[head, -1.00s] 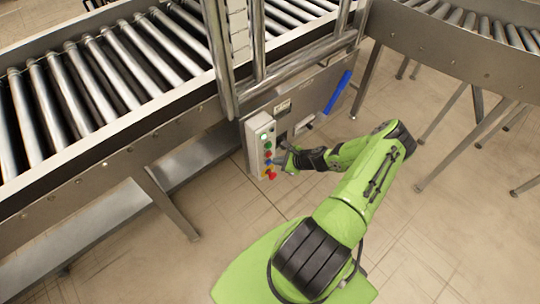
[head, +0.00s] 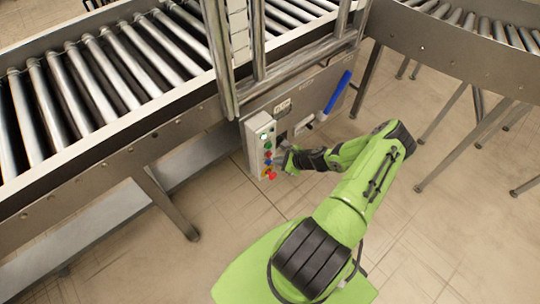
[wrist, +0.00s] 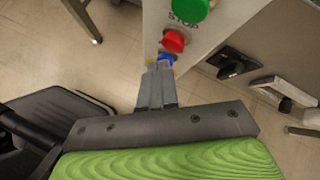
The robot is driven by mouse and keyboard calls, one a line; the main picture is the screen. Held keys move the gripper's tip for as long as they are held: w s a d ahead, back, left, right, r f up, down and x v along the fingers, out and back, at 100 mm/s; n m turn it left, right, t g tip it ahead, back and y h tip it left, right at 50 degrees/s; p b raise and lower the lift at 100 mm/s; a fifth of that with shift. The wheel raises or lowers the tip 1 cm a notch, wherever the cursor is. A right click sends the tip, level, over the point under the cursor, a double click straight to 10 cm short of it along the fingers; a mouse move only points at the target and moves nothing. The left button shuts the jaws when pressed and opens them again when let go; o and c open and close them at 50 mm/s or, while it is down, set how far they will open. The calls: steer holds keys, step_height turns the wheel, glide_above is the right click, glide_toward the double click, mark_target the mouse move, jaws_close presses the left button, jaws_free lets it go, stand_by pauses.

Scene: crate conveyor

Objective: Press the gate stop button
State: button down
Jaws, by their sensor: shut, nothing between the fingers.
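The light grey button panel (head: 254,150) stands on the side of the conveyor gate. It carries a column of coloured buttons. In the wrist view a red button (wrist: 173,41) sits under the printed word STOP, below a green button (wrist: 190,8). A blue button (wrist: 166,58) is just below the red one, partly hidden by my fingertips. A yellow edge shows behind them. My gripper (wrist: 159,68) is shut and empty, its tips at the blue button, below the red one. I cannot tell whether they touch. In the head view my gripper (head: 281,162) is beside the panel's lower buttons.
A red knob (head: 271,176) sticks out at the panel's bottom. Right of the panel are a black switch (wrist: 232,62) and a blue bar (head: 338,92). Roller conveyors (head: 110,75) run behind and to the right. The tiled floor around the arm is clear.

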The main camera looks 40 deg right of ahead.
steer(key=shift+w, duration=0.1)
stand_by(0.3)
steer(key=shift+w, duration=0.35)
steer(key=shift+w, duration=0.45)
stand_by(0.7)
steer(key=shift+s, duration=0.85)
steer(key=s+p, duration=0.1)
steer(key=s, duration=0.4)
stand_by(0.7)
